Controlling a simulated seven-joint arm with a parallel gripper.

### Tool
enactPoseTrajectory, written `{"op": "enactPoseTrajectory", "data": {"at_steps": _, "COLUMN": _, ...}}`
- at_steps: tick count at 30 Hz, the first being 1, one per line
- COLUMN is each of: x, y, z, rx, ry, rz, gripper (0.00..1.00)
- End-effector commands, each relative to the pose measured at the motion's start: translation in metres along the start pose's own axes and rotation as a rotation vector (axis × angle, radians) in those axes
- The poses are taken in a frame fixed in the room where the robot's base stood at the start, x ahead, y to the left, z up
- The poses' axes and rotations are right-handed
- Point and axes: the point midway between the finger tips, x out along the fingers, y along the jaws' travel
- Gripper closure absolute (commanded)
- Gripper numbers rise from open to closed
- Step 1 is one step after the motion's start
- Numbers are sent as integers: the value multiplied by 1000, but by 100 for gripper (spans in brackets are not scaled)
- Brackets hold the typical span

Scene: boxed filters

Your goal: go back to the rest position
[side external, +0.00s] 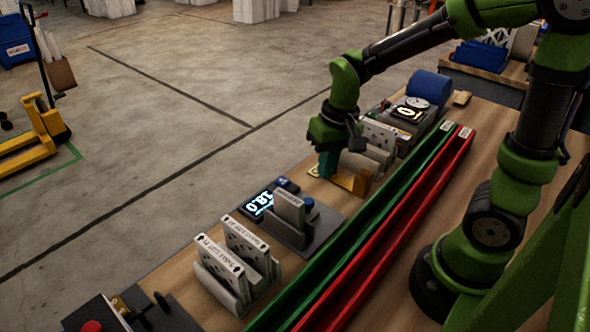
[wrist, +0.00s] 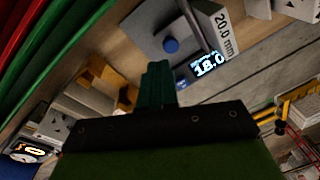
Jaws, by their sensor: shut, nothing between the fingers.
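My gripper (side external: 327,166) is shut and empty, its green fingers pointing down above the left edge of the bench, beside an orange bracket (side external: 352,181). The wrist view shows the closed fingers (wrist: 158,82) with nothing between them. Boxed filters (side external: 222,262) stand in a grey rack at the near end, and others (side external: 380,134) stand in a rack behind my gripper.
A green channel (side external: 385,195) and a red channel (side external: 405,203) run lengthwise along the wooden bench (side external: 437,167). A dial unit (side external: 415,105) and blue cylinder (side external: 429,88) stand at the far end. A red button (side external: 92,326) is at the near corner. A yellow pallet jack (side external: 35,130) stands on the open floor.

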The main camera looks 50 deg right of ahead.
Motion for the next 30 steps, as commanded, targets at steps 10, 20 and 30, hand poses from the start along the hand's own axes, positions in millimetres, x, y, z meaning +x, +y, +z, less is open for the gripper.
{"op": "enactPoseTrajectory", "data": {"at_steps": 10, "x": -87, "y": -2, "z": 54, "rx": -84, "ry": 302, "rz": -227, "gripper": 100}}
{"op": "enactPoseTrajectory", "data": {"at_steps": 20, "x": -117, "y": 1, "z": 68, "rx": -93, "ry": 438, "rz": -294, "gripper": 100}}
{"op": "enactPoseTrajectory", "data": {"at_steps": 30, "x": -118, "y": 1, "z": 68, "rx": -92, "ry": 438, "rz": -294, "gripper": 100}}
